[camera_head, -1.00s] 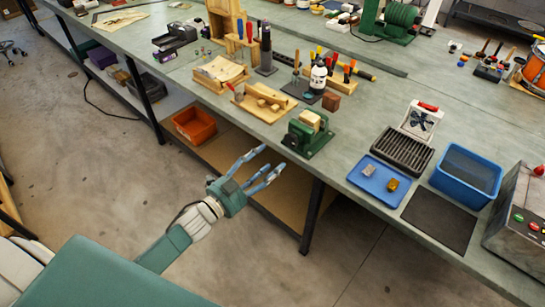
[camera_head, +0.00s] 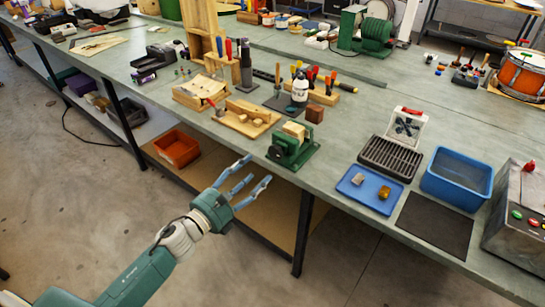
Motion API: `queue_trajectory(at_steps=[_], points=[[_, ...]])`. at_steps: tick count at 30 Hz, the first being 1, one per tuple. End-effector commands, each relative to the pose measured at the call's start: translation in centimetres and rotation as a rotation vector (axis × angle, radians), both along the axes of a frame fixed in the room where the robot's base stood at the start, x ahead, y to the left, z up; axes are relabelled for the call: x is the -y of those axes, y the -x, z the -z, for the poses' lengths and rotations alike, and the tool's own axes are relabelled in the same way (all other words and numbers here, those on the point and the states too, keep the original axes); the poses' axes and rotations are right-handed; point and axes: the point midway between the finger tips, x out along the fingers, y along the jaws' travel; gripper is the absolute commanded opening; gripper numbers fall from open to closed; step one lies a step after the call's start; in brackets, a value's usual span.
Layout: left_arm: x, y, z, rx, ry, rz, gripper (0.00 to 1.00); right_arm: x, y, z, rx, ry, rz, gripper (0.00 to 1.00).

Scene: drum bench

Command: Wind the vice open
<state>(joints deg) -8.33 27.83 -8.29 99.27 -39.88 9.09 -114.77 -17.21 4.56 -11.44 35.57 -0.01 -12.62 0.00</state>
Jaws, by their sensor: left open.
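The green vice (camera_head: 292,149) stands at the front edge of the bench, with a light wooden block (camera_head: 295,129) at its top, between or on its jaws; I cannot tell which. Its handle is too small to make out. My left gripper (camera_head: 250,178) is open and empty, in front of the bench edge, below and to the left of the vice and apart from it. Its blue fingers are spread and point up and right. My right gripper is not in view.
A blue tray (camera_head: 356,193) with two small pieces, a dark slotted rack (camera_head: 385,163) and a blue bin (camera_head: 437,190) lie right of the vice. A wooden board (camera_head: 232,125) and tool holders stand left and behind. An orange bin (camera_head: 176,154) sits on the lower shelf.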

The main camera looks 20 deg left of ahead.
Motion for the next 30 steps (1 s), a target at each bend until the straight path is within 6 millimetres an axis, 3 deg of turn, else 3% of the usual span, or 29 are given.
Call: queue_trajectory(at_steps=[9, 15, 28, 30], points=[[2.1, -5.7, -0.4, 0.002, 0.006, 0.0, 0.58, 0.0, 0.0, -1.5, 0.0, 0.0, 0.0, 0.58], [3.0, -8.2, -0.2, 0.0, 0.006, 0.0, 0.58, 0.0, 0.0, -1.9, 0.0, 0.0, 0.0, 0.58], [3.4, -9.1, -0.1, -0.001, 0.005, 0.001, 0.58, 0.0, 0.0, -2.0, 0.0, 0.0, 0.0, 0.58], [3.4, -9.1, -0.1, -0.001, 0.005, 0.001, 0.44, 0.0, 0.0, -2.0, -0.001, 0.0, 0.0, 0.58]])
